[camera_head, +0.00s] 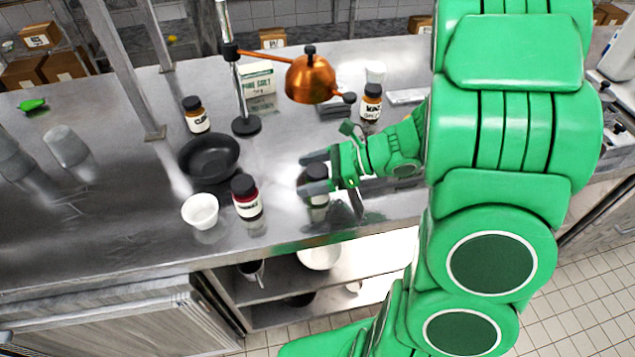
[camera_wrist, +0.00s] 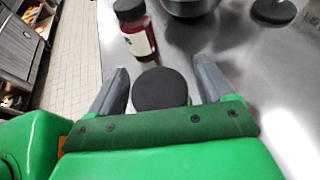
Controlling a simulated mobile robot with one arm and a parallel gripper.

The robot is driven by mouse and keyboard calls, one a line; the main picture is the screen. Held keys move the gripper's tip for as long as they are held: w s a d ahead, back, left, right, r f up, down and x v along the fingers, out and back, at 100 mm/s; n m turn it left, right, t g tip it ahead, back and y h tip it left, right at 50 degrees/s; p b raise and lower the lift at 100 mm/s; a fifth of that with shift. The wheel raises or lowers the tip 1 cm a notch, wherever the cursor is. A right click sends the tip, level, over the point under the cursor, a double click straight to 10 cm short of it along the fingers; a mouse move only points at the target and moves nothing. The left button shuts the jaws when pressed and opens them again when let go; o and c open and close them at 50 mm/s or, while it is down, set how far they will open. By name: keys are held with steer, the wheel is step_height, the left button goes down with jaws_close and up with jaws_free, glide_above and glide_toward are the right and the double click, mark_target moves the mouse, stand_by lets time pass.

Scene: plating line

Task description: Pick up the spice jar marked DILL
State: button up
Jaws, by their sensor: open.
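My gripper (camera_head: 314,172) is open, with its two grey fingers on either side of a black-lidded jar (camera_head: 318,201). In the wrist view its round black lid (camera_wrist: 160,89) lies between the fingers (camera_wrist: 162,78), with a gap visible on each side. This jar's label is mostly hidden and I cannot read it. A jar with dark red contents (camera_head: 247,206) stands to the left, also seen beyond the fingers in the wrist view (camera_wrist: 136,36). A brown jar (camera_head: 197,122) stands farther back left, and another (camera_head: 371,105) at the back right. I cannot clearly read DILL on any label.
A white bowl (camera_head: 200,211) and a black pan (camera_head: 208,158) are on the steel counter (camera_head: 120,225) to the left. A copper lamp (camera_head: 311,80) on a stand overhangs the back, near a salt box (camera_head: 259,88). The counter's front edge is close to the gripper.

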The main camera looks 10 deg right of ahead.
steer(key=shift+a, duration=0.1)
steer(key=c, duration=1.2)
